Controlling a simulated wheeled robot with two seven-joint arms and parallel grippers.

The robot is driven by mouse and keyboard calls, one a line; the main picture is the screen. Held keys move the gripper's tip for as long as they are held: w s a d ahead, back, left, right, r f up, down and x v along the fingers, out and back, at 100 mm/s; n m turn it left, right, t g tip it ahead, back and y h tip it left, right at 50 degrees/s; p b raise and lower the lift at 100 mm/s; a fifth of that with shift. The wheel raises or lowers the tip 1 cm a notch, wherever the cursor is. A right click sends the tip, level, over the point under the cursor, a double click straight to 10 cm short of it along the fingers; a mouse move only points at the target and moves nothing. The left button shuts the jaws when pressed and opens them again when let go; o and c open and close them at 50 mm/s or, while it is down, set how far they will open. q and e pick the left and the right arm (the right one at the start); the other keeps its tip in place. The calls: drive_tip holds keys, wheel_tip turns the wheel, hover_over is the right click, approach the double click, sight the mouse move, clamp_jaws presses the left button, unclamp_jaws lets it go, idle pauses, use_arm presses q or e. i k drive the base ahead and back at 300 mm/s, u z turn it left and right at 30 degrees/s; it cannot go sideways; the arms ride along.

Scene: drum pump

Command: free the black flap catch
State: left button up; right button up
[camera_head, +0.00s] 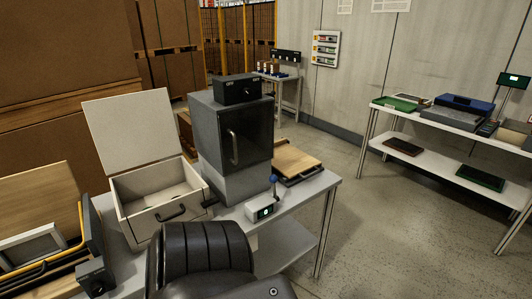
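I cannot make out a black flap catch for certain. A small black piece (209,205) sticks out by the right side of the beige box (135,222), too small to tell what it is. The beige box has its lid (128,127) raised and a black handle (171,213) on its front. Beside it stands a grey cabinet (207,150) with a dark door (252,135) that looks shut and has a curved handle (234,148). Neither of my grippers shows in the head view.
A black unit (237,90) sits on the cabinet. A small device (261,211) with a green light and blue knob stands on the table (310,190). A wooden board (292,161) lies behind it. Wooden panels and frames crowd the left. A shelved table (425,119) stands right; floor between is clear.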

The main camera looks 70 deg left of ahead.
sight(212, 202)
drive_tip(key=i, duration=2.05)
drive_tip(key=u, duration=2.9)
